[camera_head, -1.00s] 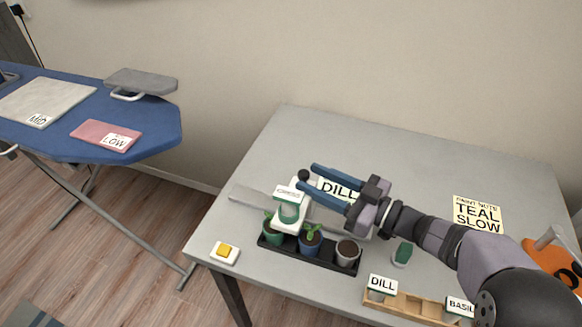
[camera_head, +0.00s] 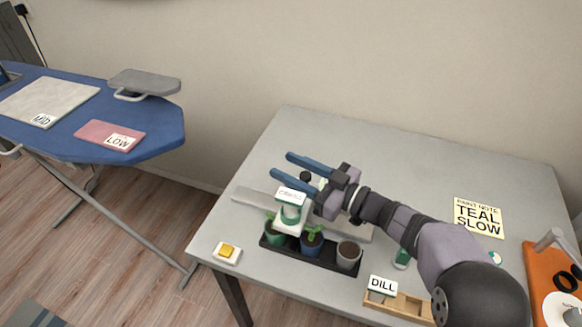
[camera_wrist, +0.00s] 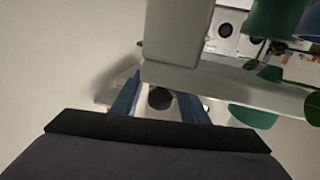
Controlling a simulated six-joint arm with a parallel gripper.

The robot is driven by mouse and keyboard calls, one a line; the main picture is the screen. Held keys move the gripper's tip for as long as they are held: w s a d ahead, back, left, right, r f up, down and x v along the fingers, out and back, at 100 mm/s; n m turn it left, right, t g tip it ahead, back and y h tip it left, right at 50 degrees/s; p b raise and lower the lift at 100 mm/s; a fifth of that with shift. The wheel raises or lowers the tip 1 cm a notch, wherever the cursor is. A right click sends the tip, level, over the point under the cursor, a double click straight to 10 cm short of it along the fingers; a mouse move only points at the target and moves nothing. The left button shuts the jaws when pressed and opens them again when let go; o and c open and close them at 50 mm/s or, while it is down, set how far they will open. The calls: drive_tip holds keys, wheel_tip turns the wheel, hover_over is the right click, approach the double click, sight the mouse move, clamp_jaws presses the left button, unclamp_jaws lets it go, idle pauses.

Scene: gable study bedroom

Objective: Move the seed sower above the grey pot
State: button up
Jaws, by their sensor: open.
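The seed sower (camera_head: 291,213), a white carriage with a green hopper and small label, sits on a grey rail (camera_head: 250,198) behind the green pot (camera_head: 275,234), at the left end of the pot row. Its black knob (camera_head: 306,176) sticks out at the back and also shows in the wrist view (camera_wrist: 160,98). My gripper (camera_head: 281,163) is open, its blue fingers appearing on either side of the knob; contact cannot be told. The grey pot (camera_head: 348,254), filled with dark soil, is at the right end of the row.
A black tray (camera_head: 293,254) holds the pots, with a seedling blue pot (camera_head: 311,243) in the middle. A yellow-topped block (camera_head: 227,253) lies at the table's left edge. A wooden rack (camera_head: 400,305) with a DILL card (camera_head: 383,287) is in front. The back of the table is clear.

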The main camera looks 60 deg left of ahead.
clamp_jaws()
drive_tip(key=w+a+p+v, duration=0.1)
drive_tip(key=w+v, duration=0.1)
drive_tip(key=v, duration=1.1)
drive_tip(key=shift+w+p, duration=0.4)
drive_tip(key=shift+w, duration=0.1)
drive_tip(key=shift+a, duration=0.15)
unclamp_jaws()
drive_tip(key=shift+w, duration=0.1)
